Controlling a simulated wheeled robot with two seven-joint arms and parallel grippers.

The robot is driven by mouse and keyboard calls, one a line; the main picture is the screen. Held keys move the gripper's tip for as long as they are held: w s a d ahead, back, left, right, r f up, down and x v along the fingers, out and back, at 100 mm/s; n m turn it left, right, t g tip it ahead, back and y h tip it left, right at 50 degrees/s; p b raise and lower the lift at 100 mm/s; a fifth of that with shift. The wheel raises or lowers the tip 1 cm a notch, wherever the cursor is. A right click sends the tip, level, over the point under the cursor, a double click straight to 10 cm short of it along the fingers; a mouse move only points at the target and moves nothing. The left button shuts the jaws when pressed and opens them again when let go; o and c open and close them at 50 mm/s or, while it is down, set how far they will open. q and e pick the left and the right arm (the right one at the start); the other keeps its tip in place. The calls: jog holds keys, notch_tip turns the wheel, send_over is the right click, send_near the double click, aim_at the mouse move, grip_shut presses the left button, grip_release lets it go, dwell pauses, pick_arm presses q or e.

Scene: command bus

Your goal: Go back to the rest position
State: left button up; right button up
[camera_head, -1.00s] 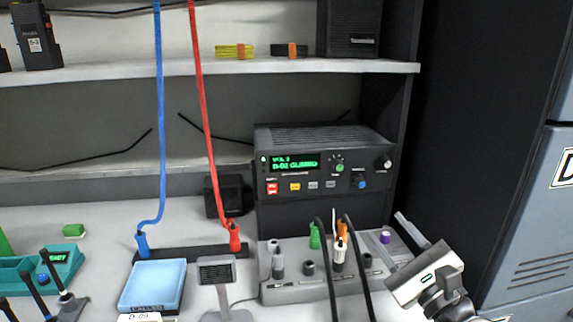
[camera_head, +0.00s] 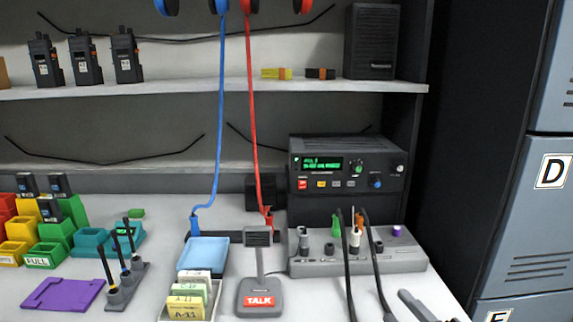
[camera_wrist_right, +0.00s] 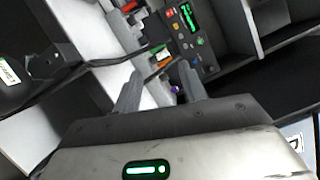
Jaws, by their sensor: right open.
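My right gripper (camera_head: 420,306) shows only at the bottom right edge of the head view, in front of the grey switch panel, with its fingers pointing up and left. In the right wrist view its two fingers (camera_wrist_right: 160,92) stand apart with nothing between them. The grey panel (camera_head: 310,266) with coloured plugs and the black radio unit (camera_head: 345,165) with a green display are beyond it. My left gripper is in neither view.
A talk microphone (camera_head: 262,285), a blue tray (camera_head: 203,252) and a card box (camera_head: 190,300) stand on the counter. Blue and red cords hang down to plugs. Coloured bins (camera_head: 45,258) and a purple mat (camera_head: 62,293) are at left. Grey lockers (camera_head: 540,225) stand at right.

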jog(key=s+a+f+n+g+h+p, duration=0.1)
jog(key=s+a+f+n+g, duration=0.1)
jog(key=s+f+n, duration=0.5)
jog(key=s+a+f+n+g+h+p, duration=0.1)
jog(key=s+a+f+n+g+h, duration=0.1)
jog(key=s+f+n+g, duration=0.3)
jog(key=s+a+f+n, duration=0.1)
jog(key=s+f+n, duration=0.2)
jog(key=n, duration=0.4)
jog(key=shift+a+f, duration=0.2)
jog(key=shift+f, duration=0.05)
